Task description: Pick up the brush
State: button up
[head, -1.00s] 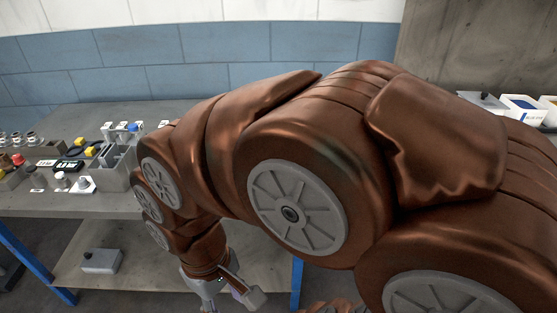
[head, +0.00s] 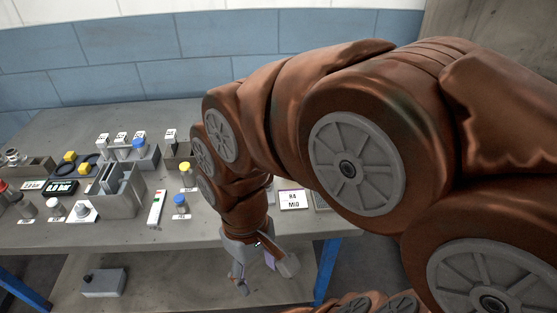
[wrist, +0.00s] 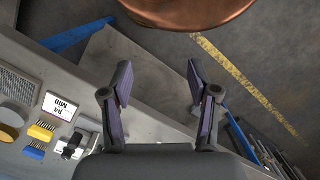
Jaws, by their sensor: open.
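My gripper (head: 266,275) is open and empty, hanging in front of the workbench's front edge in the head view. I cannot pick out the brush for certain. My arm hides part of the bench in the head view.
The workbench (head: 215,238) holds a grey open-topped box (head: 120,200), knobs and a card marked R4 MID (head: 294,199). A grey box (head: 103,283) sits on the lower shelf. A blue leg (head: 327,272) stands at the right.

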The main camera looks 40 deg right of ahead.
jog(key=w+d+n+t+y+b, duration=0.1)
jog(key=w+d+n+b, duration=0.2)
jog(key=w+d, duration=0.45)
jog(key=w+d+n+t+y+b, duration=0.1)
jog(key=w+d+n+y+b, duration=0.3)
jog(key=w, duration=0.7)
jog(key=w+d+f+n, duration=0.1)
jog(key=d, duration=0.6)
jog(key=d+f+n+t+h, duration=0.1)
jog(key=d, duration=0.7)
jog(key=w+d+f+t+b, duration=0.1)
jog(key=d+f, duration=0.1)
jog(key=d, duration=0.5)
jog(key=shift+w+d+n+h, duration=0.3)
jog(key=shift+n, duration=0.1)
jog(key=shift+d+t, duration=0.1)
jog(key=shift+t, duration=0.2)
jog(key=shift+d+p+x, duration=0.15)
jog(key=shift+p+x, duration=0.25)
jog(key=shift+x, duration=1.55)
jog(key=shift+d+p+x, duration=0.15)
jog(key=shift+p+x, duration=0.2)
jog(key=shift+x, duration=1.55)
jog(key=shift+f, duration=0.1)
grip_shut()
